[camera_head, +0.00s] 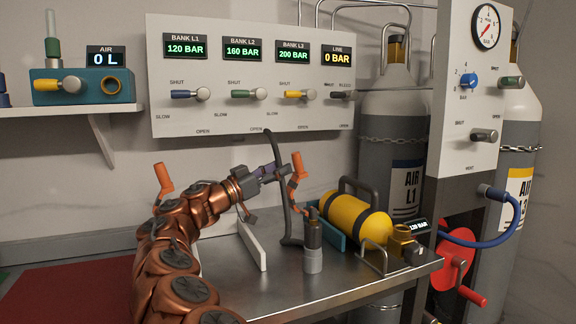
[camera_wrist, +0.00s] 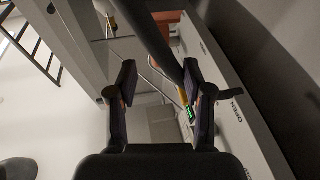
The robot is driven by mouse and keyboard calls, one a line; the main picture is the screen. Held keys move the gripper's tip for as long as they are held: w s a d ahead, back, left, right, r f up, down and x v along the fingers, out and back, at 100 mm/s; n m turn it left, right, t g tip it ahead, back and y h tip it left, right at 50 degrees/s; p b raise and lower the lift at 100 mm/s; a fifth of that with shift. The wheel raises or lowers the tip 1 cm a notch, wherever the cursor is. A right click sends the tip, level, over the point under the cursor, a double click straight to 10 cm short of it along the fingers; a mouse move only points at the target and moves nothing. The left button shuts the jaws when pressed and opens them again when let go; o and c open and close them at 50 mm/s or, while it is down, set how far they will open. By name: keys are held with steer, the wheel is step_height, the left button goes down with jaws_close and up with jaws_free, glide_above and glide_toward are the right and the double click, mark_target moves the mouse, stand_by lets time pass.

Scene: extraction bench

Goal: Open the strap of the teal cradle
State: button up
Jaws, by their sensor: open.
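The teal cradle (camera_head: 334,236) is on the steel bench, mostly hidden behind a yellow cylinder (camera_head: 358,222) lying there. I cannot make out its strap for certain. An orange handle (camera_head: 298,166) stands upright to the cylinder's left; I cannot tell what it is fixed to. My gripper (camera_head: 275,172) is open, above the bench and left of that handle. A dark hose hangs close by it. In the wrist view, the two fingers of my gripper (camera_wrist: 160,105) are apart, and the dark hose (camera_wrist: 150,40) runs between them or just beyond; contact cannot be told.
A second orange handle (camera_head: 163,178) shows behind my arm. A white upright plate (camera_head: 252,243) and a dark-topped grey fitting (camera_head: 312,250) stand on the bench. The valve panel (camera_head: 245,115) is behind, gas cylinders (camera_head: 392,130) and a gauge panel (camera_head: 470,90) at right.

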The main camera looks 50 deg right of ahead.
steer(key=v, duration=0.7)
steer(key=shift+a, duration=0.2)
steer(key=s+a+r+n+y+p, duration=0.1)
steer(key=s+r+n+y+p, duration=0.1)
steer(key=s+r+y+p, duration=0.45)
steer(key=s+a+r+n+y+p, duration=0.1)
steer(key=s+r+p, duration=0.3)
steer(key=s+p, duration=0.55)
steer(key=s+a+f+n+t+y+p, duration=0.1)
steer(key=s+a+n+y+p, duration=0.3)
steer(key=a, duration=0.6)
steer(key=s+a+f+n+t+y+p, duration=0.1)
steer(key=s+a+f+n+y+p, duration=0.3)
steer(key=s+a+n+p, duration=0.3)
steer(key=s+a+f+n+t+y+p, duration=0.1)
steer(key=s+a+n+y+p, duration=0.4)
steer(key=a, duration=0.9)
steer(key=s+f+n+p, duration=0.1)
steer(key=p, duration=0.1)
steer(key=shift+f+p, duration=0.4)
steer(key=shift+a, duration=0.15)
steer(key=shift+c, duration=0.4)
